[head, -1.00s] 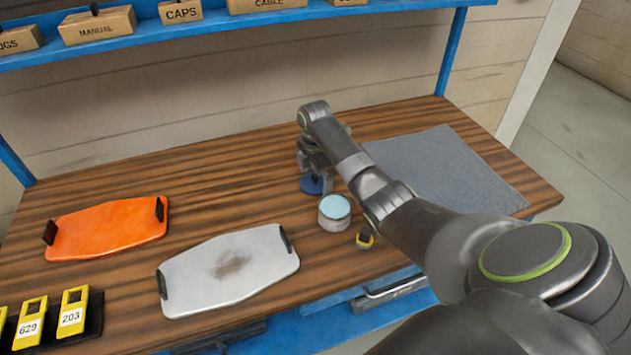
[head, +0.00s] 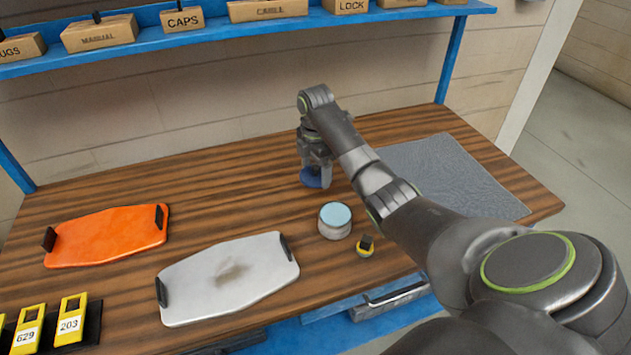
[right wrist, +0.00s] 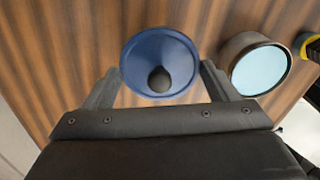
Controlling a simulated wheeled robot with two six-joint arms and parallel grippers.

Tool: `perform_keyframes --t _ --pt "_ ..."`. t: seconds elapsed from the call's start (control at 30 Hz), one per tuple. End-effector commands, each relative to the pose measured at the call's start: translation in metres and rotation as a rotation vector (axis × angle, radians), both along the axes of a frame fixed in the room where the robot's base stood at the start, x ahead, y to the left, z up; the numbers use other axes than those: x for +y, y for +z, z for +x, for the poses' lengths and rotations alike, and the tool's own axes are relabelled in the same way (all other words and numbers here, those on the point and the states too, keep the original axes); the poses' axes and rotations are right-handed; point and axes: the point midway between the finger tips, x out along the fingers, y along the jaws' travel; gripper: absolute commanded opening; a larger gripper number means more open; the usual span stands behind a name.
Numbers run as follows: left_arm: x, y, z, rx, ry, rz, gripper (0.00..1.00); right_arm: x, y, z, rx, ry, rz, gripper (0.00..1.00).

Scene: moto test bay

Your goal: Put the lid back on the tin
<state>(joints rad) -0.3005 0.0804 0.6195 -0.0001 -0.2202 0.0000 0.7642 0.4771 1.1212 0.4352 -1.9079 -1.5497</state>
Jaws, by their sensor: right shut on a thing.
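The tin (head: 335,222) is a short round grey-white can with a pale blue top face, standing upright on the wooden bench. It also shows in the right wrist view (right wrist: 259,68), to the right of the lid. The lid is a dark blue disc (head: 312,178) with a black knob, which is clear in the right wrist view (right wrist: 180,55). My right gripper (head: 316,172) is shut on the lid, with a finger on either side of its rim (right wrist: 160,82). The lid is behind and left of the tin, apart from it. My left gripper is not in view.
A small yellow-and-black object (head: 365,247) stands close to the tin's right. A silver panel (head: 205,290) and an orange panel (head: 105,238) lie to the left. A grey mat (head: 455,175) covers the right side. A blue shelf (head: 220,27) with labelled boxes hangs above the back.

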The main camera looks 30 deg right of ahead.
Motion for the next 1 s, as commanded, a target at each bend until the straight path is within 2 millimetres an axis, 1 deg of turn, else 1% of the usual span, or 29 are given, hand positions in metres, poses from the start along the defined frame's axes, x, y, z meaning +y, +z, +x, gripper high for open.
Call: perform_keyframes --t 0.03,0.1,0.2,0.27,0.37,0.67,1.0 --pt "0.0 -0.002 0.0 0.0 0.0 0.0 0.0 0.0 0.01 0.001 -0.003 0.0 -0.001 0.58" --pt "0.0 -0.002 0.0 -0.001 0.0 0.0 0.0 0.0 0.022 0.001 -0.003 0.0 0.0 0.58" --pt "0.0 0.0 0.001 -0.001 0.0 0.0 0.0 0.0 0.036 0.0 0.0 0.006 0.0 0.58" --pt "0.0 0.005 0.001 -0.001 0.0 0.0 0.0 0.0 0.041 -0.002 0.001 0.022 -0.001 0.58" --pt "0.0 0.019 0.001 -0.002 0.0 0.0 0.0 0.001 0.048 -0.006 0.003 0.079 -0.002 0.58" --pt "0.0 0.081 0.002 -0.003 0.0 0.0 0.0 0.007 0.051 -0.034 0.01 0.409 -0.006 0.58" --pt "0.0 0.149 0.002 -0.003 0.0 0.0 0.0 0.016 0.057 -0.075 0.011 0.805 -0.004 0.58"
